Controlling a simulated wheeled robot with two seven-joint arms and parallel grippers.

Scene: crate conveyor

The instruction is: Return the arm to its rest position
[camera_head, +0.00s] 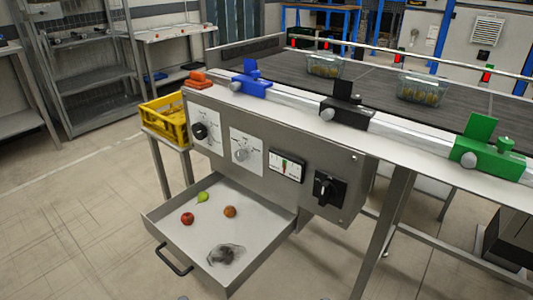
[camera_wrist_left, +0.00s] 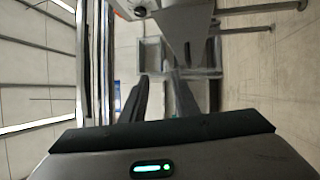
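My left gripper (camera_wrist_left: 160,80) shows only in the left wrist view. Its two dark fingers stand apart with an empty gap between them, so it is open and holds nothing. Behind the fingers are floor and grey structures that I cannot name for sure. Neither arm shows in the head view. My right gripper is in neither view.
In the head view a conveyor (camera_head: 375,83) carries two clear tubs, (camera_head: 325,65) and (camera_head: 422,88). Blue (camera_head: 252,84), black (camera_head: 345,109) and green (camera_head: 485,150) stops line its rail. An open drawer (camera_head: 208,246) holds fruit. A yellow crate (camera_head: 165,122) stands left; floor is free in front.

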